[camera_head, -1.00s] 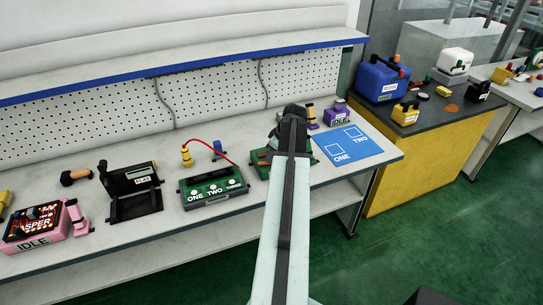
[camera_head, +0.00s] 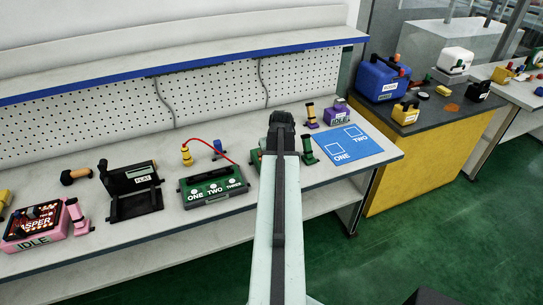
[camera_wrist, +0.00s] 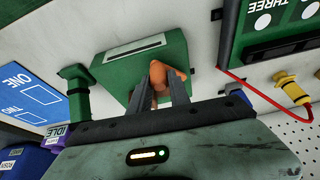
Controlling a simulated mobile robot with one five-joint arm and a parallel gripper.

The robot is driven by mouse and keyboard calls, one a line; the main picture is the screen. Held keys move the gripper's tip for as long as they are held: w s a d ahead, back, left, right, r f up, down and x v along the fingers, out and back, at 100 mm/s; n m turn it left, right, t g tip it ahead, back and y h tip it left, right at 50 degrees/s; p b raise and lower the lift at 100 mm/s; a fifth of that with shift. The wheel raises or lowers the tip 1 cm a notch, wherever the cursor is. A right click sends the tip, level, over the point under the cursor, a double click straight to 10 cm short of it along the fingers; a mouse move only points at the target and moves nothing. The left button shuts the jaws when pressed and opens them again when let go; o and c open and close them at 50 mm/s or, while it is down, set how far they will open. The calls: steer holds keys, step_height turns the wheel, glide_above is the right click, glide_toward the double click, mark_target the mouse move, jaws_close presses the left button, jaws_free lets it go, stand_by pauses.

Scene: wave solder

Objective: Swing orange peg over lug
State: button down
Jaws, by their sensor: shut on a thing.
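An orange peg (camera_wrist: 157,76) stands at a green box (camera_wrist: 146,50) with a pale strip in the wrist view. My gripper (camera_wrist: 158,88) has its two dark fingers on either side of the peg and is shut on it. In the head view my arm covers most of this box, and my gripper (camera_head: 281,122) appears only from behind. I cannot make out a lug for certain, nor whether the peg touches one.
A green post (camera_head: 308,150) stands just right of my gripper; it also shows in the wrist view (camera_wrist: 78,88). Left is the green ONE-TWO-THREE box (camera_head: 213,186) with a red cable (camera_head: 208,145). A blue mat (camera_head: 347,147) lies right, with bare space on it.

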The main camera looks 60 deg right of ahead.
steer(key=m, duration=0.2)
steer(key=m+g+h, duration=0.1)
steer(key=shift+a+m, duration=0.35)
steer(key=shift+m, duration=0.05)
steer(key=m, duration=0.1)
steer(key=m+g, duration=0.1)
steer(key=m, duration=0.1)
steer(key=m+g, duration=0.1)
steer(key=shift+w+a+m, duration=0.25)
steer(key=shift+a+m, duration=0.05)
steer(key=c, duration=1.2)
jaws_free()
steer(key=shift+a, duration=0.1)
steer(key=shift+r, duration=0.1)
